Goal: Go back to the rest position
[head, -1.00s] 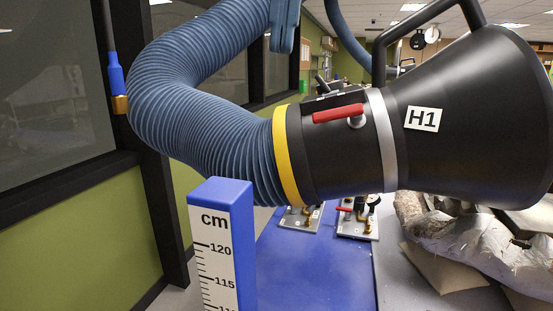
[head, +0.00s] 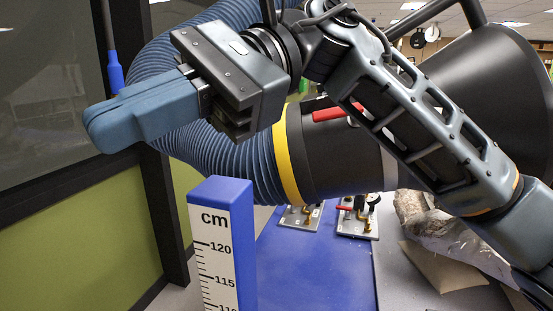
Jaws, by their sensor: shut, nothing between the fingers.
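My gripper (head: 95,130) is in the upper left of the head view, with its blue-grey fingers pointing left and slightly down. The fingers are together with nothing between them. My arm comes in from the lower right and crosses in front of the black extraction hood (head: 480,110) and the blue ribbed hose (head: 205,150). The gripper covers part of the hose and the hood's label is hidden. From this view I cannot tell how far the gripper is from the hose.
A blue post with a cm scale (head: 218,245) stands below the gripper. A red lever (head: 335,114) is on the hood's neck. Behind are a blue mat (head: 315,270), valve plates (head: 357,220) and a wrapped fossil jacket (head: 440,235). A dark-framed window (head: 50,60) is at left.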

